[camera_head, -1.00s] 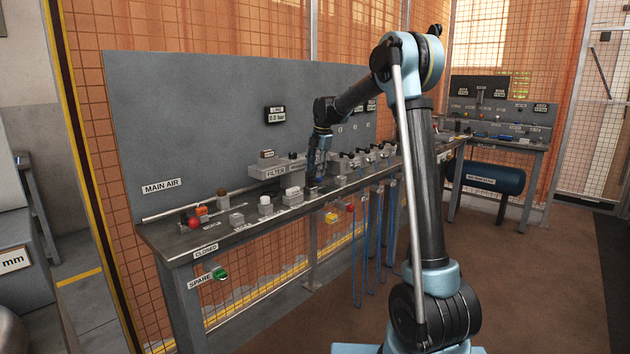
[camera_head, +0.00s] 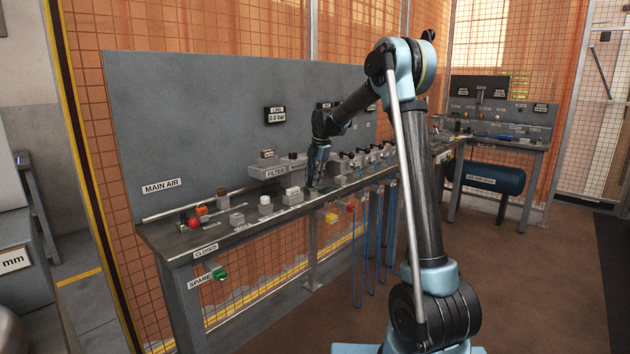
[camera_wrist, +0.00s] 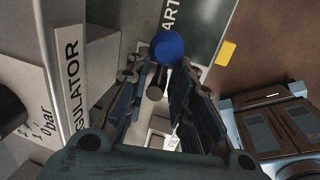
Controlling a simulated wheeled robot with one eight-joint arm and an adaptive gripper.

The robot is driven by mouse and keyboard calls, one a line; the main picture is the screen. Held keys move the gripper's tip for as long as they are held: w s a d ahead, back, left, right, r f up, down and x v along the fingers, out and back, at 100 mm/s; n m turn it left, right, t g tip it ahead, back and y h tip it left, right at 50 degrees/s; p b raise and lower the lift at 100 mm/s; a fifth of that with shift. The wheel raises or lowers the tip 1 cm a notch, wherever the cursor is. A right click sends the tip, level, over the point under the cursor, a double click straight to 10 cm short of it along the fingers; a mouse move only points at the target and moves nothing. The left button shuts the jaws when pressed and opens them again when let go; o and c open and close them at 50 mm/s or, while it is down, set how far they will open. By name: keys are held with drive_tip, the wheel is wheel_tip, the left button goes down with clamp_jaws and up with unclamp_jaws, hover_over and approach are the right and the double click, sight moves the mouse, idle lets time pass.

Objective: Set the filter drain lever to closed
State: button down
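In the wrist view, a round blue knob (camera_wrist: 168,47) lies at the far end of the gap between my gripper's fingers (camera_wrist: 165,78). A short dark rod (camera_wrist: 155,88) shows just below it. I cannot tell for sure that this knob is the filter drain lever. The fingers stand apart, and I see no clear grip on the knob. In the head view, my gripper (camera_head: 315,178) points down at the bench, right of the FILTER label (camera_head: 275,171). The lever itself is not distinguishable there.
The grey REGULATOR housing (camera_wrist: 90,60) stands close on the left in the wrist view. In the head view, a red knob (camera_head: 194,223) and several small blocks sit on the bench (camera_head: 190,243) left of my gripper. Blue hoses (camera_head: 365,240) hang from the front. Brown floor is open at right.

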drive_tip(key=shift+m, duration=0.4)
drive_tip(key=m, duration=0.3)
drive_tip(key=shift+s+d+m+t+h, duration=0.2)
drive_tip(key=shift+s+m+t+h, duration=0.1)
drive_tip(key=shift+s+h, duration=0.1)
drive_tip(key=m, duration=0.4)
drive_tip(key=shift+s+d+m+h, duration=0.1)
drive_tip(key=shift+s+m+h, duration=0.2)
drive_tip(key=shift+h, duration=0.1)
drive_tip(key=m, duration=0.4)
drive_tip(key=shift+s+h, duration=0.4)
drive_tip(key=shift+s+a+m+h, duration=0.15)
drive_tip(key=shift+m+h, duration=0.05)
drive_tip(key=shift+m, duration=1.05)
drive_tip(key=shift+s+a+m+h, duration=0.15)
drive_tip(key=shift+m+h, duration=0.05)
drive_tip(key=shift+m, duration=1.05)
drive_tip(key=c, duration=1.4)
unclamp_jaws()
drive_tip(key=shift+a, duration=0.1)
